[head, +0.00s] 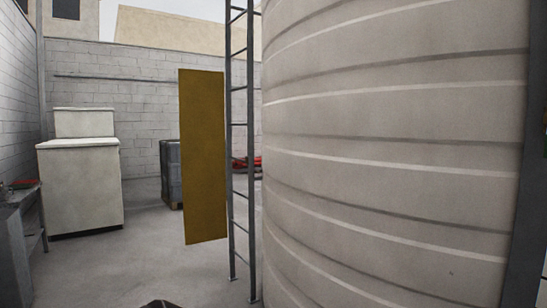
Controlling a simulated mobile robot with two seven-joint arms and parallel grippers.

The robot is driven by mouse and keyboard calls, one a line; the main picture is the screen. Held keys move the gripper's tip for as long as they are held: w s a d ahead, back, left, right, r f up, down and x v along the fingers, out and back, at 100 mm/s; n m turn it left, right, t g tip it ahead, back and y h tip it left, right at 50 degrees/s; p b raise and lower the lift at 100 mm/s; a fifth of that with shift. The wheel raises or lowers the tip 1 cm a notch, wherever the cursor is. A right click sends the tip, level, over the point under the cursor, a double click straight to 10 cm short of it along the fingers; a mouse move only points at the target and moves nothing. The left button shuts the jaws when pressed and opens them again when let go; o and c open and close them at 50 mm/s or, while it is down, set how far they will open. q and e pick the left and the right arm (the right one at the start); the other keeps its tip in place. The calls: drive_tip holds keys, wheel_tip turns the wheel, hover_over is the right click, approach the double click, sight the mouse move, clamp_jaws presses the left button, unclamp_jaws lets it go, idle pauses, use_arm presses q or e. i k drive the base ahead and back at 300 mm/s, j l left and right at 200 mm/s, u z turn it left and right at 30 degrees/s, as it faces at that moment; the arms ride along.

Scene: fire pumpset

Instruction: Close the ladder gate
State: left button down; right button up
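The ladder gate, a flat yellow-brown panel (203,157), stands upright beside the ladder in the head view. Its right edge is next to the ladder's left rail, and the panel extends to the left, so the rungs are uncovered. The grey metal ladder (251,160) rises from the floor along the left side of a big ribbed tank (400,155). Neither gripper can be made out. A small dark shape shows at the bottom edge, too cropped to identify.
A white cabinet (80,190) stands at the left, with a grey bench (14,235) at the left edge. A dark wrapped block (170,172) on a pallet sits behind the gate. Red items (246,163) lie behind the ladder. The floor left of the gate is clear.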

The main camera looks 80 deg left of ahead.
sight(201, 92)
drive_tip(key=j+u, duration=0.2)
drive_tip(key=u, duration=1.1)
drive_tip(key=i+j+u, duration=0.1)
drive_tip(key=j+u, duration=0.15)
drive_tip(key=j, duration=0.2)
drive_tip(key=i+j+u, duration=0.2)
drive_tip(key=j, duration=0.2)
drive_tip(key=i+j+u, duration=0.2)
drive_tip(key=j+u, duration=0.2)
drive_tip(key=i+j+u, duration=0.25)
drive_tip(key=j+u, duration=0.2)
drive_tip(key=i+j+u, duration=0.5)
drive_tip(key=u, duration=0.35)
drive_tip(key=i+u, duration=0.3)
drive_tip(key=i, duration=1.05)
drive_tip(key=i+z, duration=0.15)
drive_tip(key=i, duration=0.5)
drive_tip(key=i+j+z, duration=0.15)
drive_tip(key=i, duration=0.5)
drive_tip(key=i+j+z, duration=0.15)
drive_tip(key=i+z, duration=0.25)
drive_tip(key=i+j+z, duration=0.25)
drive_tip(key=z, duration=0.2)
drive_tip(key=i+j+z, duration=0.55)
drive_tip(key=j+z, duration=0.25)
